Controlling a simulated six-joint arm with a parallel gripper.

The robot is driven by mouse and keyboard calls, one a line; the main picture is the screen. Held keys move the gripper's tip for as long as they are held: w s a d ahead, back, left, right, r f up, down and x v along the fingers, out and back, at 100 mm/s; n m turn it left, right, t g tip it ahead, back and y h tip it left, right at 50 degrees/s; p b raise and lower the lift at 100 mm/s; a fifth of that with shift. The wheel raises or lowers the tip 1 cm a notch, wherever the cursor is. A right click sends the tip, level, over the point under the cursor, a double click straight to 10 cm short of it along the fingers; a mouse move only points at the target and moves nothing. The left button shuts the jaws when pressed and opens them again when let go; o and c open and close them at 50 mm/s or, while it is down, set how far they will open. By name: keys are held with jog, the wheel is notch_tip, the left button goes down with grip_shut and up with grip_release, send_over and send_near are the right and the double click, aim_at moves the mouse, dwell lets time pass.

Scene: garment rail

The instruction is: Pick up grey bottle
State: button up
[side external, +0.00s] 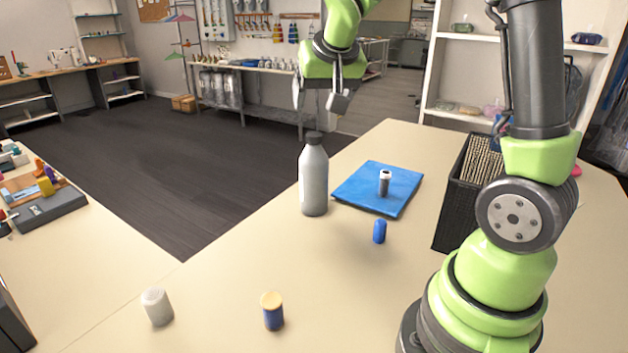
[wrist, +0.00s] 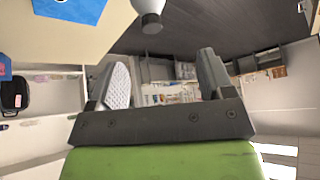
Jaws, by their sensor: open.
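The grey bottle (side external: 314,183) stands upright on the table, with a dark cap on top. In the wrist view its cap end and part of its body (wrist: 150,8) show at the top edge, beyond my fingertips; the rest is cut off. My gripper (side external: 320,97) is open and empty, above the bottle's cap in the side view and clear of it. Both fingers also show spread apart in the wrist view (wrist: 163,72), with nothing between them.
A blue cloth (side external: 358,194) with a small dark, white-topped cylinder (side external: 384,182) lies right of the bottle. A blue capsule (side external: 379,231), a yellow-topped blue cylinder (side external: 272,311) and a white ribbed cylinder (side external: 157,307) stand nearer. A black basket (side external: 455,205) is at right.

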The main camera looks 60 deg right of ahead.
aim_at(314, 135)
jog(key=shift+m+g+h, duration=0.3)
jog(key=shift+h, duration=0.1)
jog(key=w+d+f, duration=0.1)
jog(key=d+f, duration=0.1)
jog(key=w+d+f, duration=0.1)
jog(key=f, duration=0.1)
jog(key=w+d+f, duration=0.2)
jog(key=shift+d+f, duration=0.2)
jog(key=shift+d, duration=0.15)
jog(key=shift+a+x, duration=0.15)
jog(key=shift+x, duration=1.4)
jog(key=shift+a+x, duration=0.15)
jog(key=shift+x, duration=1.4)
jog(key=shift+w, duration=0.15)
grip_shut()
